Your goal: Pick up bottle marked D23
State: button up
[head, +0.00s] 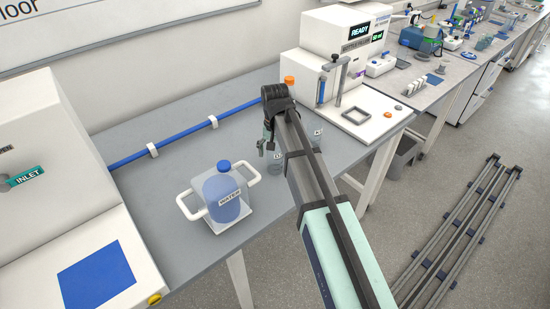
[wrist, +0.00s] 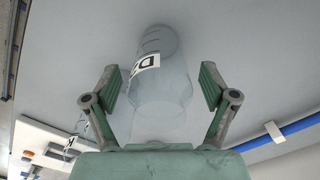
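A clear glass bottle (wrist: 163,88) stands between the fingers of my gripper (wrist: 160,76) in the wrist view. Its white label shows a "D" and part of another character; the rest is turned out of sight. The fingers are open, one on each side, with a visible gap to the glass on both sides. In the head view my gripper (head: 267,142) is over the grey bench, and my arm hides most of what is around it. A bit of clear glassware (head: 278,158) shows beside my arm there; I cannot tell which bottle it is.
Another labelled clear bottle (wrist: 70,145) is at lower left in the wrist view. A water container (head: 226,196) with white handles stands left of my arm. A blue pipe (head: 185,130) runs along the bench back. A white machine (head: 335,50) stands behind. Bench between pipe and container is clear.

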jog(key=c, duration=0.9)
jog(key=shift+r, duration=0.15)
